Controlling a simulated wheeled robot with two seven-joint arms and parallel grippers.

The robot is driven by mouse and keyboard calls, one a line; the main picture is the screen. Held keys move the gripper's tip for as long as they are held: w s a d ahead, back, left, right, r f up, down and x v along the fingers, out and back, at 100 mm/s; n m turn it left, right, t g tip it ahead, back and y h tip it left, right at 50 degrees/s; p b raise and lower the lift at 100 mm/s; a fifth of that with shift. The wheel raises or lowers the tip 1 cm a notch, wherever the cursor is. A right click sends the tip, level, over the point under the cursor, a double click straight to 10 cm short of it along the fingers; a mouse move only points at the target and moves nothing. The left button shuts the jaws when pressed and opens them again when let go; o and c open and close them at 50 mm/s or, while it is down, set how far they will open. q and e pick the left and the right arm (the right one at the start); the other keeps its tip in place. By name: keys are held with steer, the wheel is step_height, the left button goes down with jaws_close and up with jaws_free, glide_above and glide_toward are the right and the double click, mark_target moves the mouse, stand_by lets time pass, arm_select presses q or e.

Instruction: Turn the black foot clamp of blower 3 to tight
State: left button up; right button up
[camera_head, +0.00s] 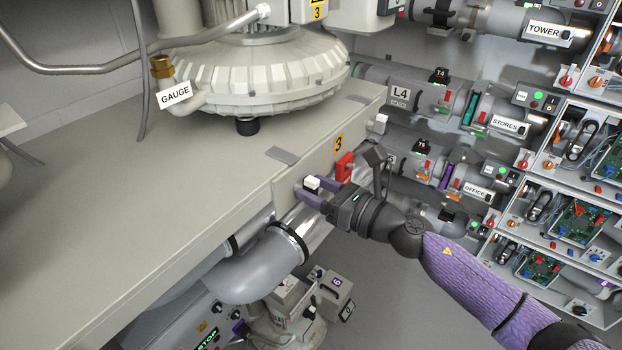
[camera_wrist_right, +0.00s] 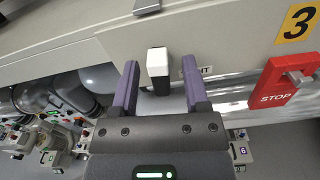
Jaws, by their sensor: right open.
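Blower 3 (camera_head: 255,75) is a large ribbed pale housing on the bench, with a yellow 3 plate above. A short black foot (camera_head: 247,126) shows under its front rim; I cannot tell whether it is the clamp or how it is set. My right gripper (camera_head: 312,192) is open at the bench's front panel. Its purple fingers stand on either side of a white-capped lever with a black lower part (camera_wrist_right: 159,62). In the right wrist view, the right gripper (camera_wrist_right: 160,72) shows a gap on both sides of the lever. A label beside it is partly hidden. My left gripper is not in view.
A red STOP block (camera_wrist_right: 286,84) sits right of the gripper, below a yellow 3 plate (camera_wrist_right: 297,24). A grey plate (camera_head: 282,155) lies at the bench edge. Pipes (camera_head: 262,268) run below the bench. Shelves with electronics (camera_head: 570,220) stand at right. The bench top (camera_head: 120,200) is largely clear.

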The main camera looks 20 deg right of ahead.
steer(key=shift+w+a, duration=0.35)
steer(key=shift+w, duration=0.1)
jaws_close()
